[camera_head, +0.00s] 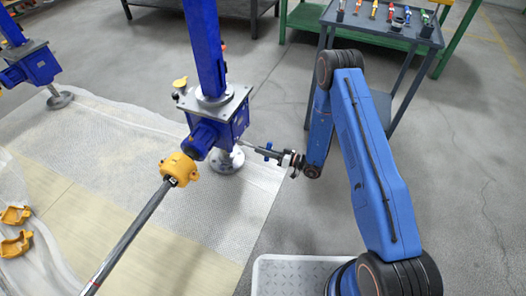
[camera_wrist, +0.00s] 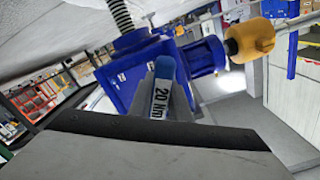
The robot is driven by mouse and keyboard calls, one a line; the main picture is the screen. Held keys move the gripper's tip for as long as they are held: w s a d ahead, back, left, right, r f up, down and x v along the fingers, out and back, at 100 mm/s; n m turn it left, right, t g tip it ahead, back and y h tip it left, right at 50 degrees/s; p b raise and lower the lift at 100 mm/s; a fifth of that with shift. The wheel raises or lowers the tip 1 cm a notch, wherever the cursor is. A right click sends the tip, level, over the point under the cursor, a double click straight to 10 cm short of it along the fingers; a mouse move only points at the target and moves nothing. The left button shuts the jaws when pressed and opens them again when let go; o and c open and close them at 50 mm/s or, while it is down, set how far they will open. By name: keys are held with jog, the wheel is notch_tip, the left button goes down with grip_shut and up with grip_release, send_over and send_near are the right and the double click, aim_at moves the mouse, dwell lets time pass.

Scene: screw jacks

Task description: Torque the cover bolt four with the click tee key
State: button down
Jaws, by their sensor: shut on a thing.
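The blue screw jack (camera_head: 232,122) stands centre-left in the head view, and its blue housing fills the middle of the wrist view (camera_wrist: 135,75). My gripper (camera_head: 272,154) is at the right side of this housing, shut on the click tee key (camera_head: 267,151). The key's blue body and white "20 Nm" label (camera_wrist: 162,95) show in the wrist view. A thin shank runs from the gripper towards the housing in the head view. Whether its tip touches a bolt cannot be told. Cover bolt four cannot be made out.
A yellow coupling (camera_head: 180,168) and long shaft (camera_head: 128,235) extend from the jack's lower left. A second blue jack (camera_head: 38,68) stands at far left. A grey cart (camera_head: 401,32) with several small tools stands behind my arm. Yellow coupling halves (camera_head: 14,243) lie at lower left.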

jog(key=shift+w+a, duration=0.25)
jog(key=shift+a, duration=0.35)
jog(key=shift+m, duration=2.5)
jog(key=shift+r+m, duration=0.1)
jog(key=shift+m, duration=2.4)
jog(key=n, duration=0.6)
jog(key=shift+n, duration=0.3)
jog(key=n, duration=0.3)
jog(key=shift+n, duration=0.3)
jog(key=shift+n, duration=0.7)
